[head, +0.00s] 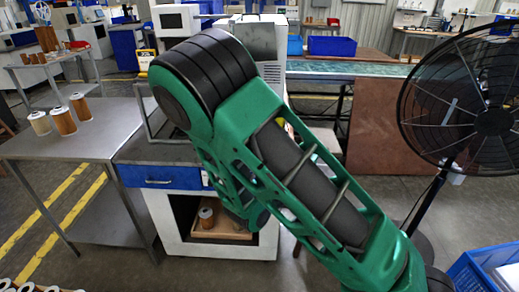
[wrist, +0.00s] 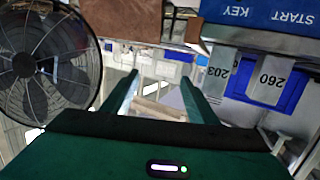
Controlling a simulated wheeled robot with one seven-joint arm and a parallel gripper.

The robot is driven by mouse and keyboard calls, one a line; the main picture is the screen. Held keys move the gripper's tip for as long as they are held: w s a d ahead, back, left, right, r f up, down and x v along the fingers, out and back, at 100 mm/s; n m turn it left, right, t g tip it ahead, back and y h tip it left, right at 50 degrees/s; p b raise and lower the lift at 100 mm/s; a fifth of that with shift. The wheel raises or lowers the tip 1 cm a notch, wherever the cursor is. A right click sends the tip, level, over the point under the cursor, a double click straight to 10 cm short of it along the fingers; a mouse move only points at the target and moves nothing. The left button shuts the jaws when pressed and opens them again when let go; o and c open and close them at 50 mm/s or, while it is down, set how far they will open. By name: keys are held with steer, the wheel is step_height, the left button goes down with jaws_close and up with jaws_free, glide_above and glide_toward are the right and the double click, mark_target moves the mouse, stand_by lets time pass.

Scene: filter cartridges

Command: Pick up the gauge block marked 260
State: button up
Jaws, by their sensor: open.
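The gauge block marked 260 (wrist: 268,88) shows at the right of the wrist view, its number upside down, as a pale grey block against a blue patch. The block marked 203 (wrist: 216,76) is beside it on the left. My gripper (wrist: 158,90) is open, with its two green fingers spread and nothing seen held between them. In the wrist picture, both blocks lie to the right of the fingers, apart from them. In the head view my green arm hides the gripper, and I cannot make out either block.
A blue panel reading START KEY (wrist: 262,14) is above the blocks in the wrist view. A black fan (head: 470,100) stands at the right of the head view. A grey table (head: 75,140) with several filter cartridges is at left. A blue-drawer bench (head: 155,178) is beside it.

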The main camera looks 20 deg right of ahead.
steer(key=w+a+f+n+t+y, duration=0.1)
steer(key=w+a+n+t+y, duration=0.15)
steer(key=a, duration=0.45)
steer(key=w+a+n+t+y, duration=0.1)
steer(key=a+n+t+y, duration=0.15)
steer(key=a, duration=0.55)
steer(key=shift+t+y, duration=0.3)
steer(key=x, duration=0.5)
steer(key=shift+w, duration=0.15)
steer(key=shift+d+x, duration=0.1)
steer(key=shift+x, duration=1.25)
steer(key=shift+d+x, duration=0.15)
steer(key=shift+x, duration=1.2)
steer(key=shift+f, duration=0.1)
jaws_close()
